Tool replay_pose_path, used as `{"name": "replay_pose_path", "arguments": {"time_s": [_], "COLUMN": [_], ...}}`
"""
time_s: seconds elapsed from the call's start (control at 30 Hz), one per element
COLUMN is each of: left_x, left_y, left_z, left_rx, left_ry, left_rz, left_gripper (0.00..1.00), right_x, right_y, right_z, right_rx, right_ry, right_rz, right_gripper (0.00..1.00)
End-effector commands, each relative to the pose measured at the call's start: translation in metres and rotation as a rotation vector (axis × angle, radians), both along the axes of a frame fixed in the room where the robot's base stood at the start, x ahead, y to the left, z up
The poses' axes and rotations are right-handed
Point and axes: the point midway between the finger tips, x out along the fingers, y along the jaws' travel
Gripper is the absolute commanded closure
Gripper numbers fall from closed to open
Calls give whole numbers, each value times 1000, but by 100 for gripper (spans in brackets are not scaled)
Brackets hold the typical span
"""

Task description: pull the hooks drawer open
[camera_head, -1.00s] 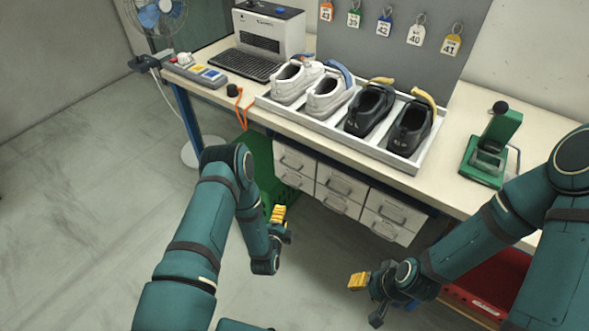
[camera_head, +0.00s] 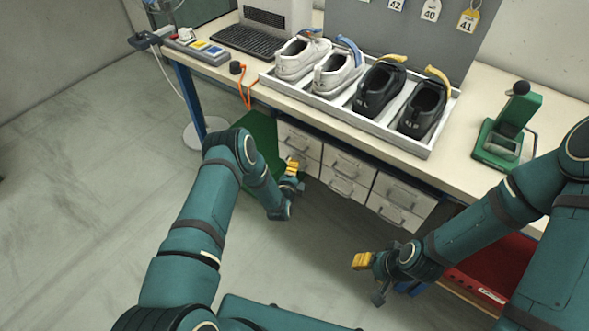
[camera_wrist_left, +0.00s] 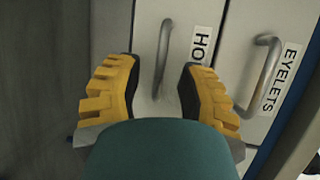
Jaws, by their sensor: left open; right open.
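The hooks drawer (camera_wrist_left: 148,28) is a pale drawer front whose label shows only "HO", partly hidden. Its grey bar handle (camera_wrist_left: 163,55) lies between the two yellow-and-black fingers of my left gripper (camera_wrist_left: 157,80). The fingers are open, one on each side of the handle, with gaps visible. The drawer looks shut. In the head view my left gripper (camera_head: 293,170) is at the lower left of the drawer unit (camera_head: 352,165) and partly hides that drawer. My right gripper (camera_head: 369,277) is open and empty, low in front of the bench and apart from the drawers.
The eyelets drawer (camera_wrist_left: 240,40) with its own handle is beside the hooks drawer in the wrist view. A green crate (camera_head: 262,140) stands left of the drawers, a red bin (camera_head: 497,270) to the right. The bench (camera_head: 335,125) overhangs above, bearing a shoe tray (camera_head: 425,150). The floor in front is clear.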

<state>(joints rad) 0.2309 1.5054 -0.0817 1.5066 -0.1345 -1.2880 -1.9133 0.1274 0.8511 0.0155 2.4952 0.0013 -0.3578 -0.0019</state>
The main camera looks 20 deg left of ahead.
Motion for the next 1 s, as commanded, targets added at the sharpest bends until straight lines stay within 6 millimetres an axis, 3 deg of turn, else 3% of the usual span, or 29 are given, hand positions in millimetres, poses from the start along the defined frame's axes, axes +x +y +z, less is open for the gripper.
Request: {"name": "replay_pose_path", "arguments": {"time_s": [0.2, 0.53, 0.63, 0.67, 1.0], "left_x": [18, 20, 20, 20, 15], "left_y": [0, 1, 1, 1, 2], "left_z": [-4, -4, -4, -4, -3], "left_rx": [0, 0, 0, 0, 0], "left_ry": [0, 1, 1, 1, 1], "left_rz": [-1, -1, -1, -1, -1], "left_gripper": [61, 58, 93, 100, 100], "right_x": [1, 1, 1, 1, 1], "right_y": [0, 0, 0, 0, 0], "right_z": [-6, -6, -6, -6, -3], "right_rx": [0, -1, 0, 0, 0], "right_ry": [-3, -3, -3, -3, -2], "right_rz": [-1, 0, -1, -1, -1], "right_gripper": [53, 53, 53, 53, 53]}}
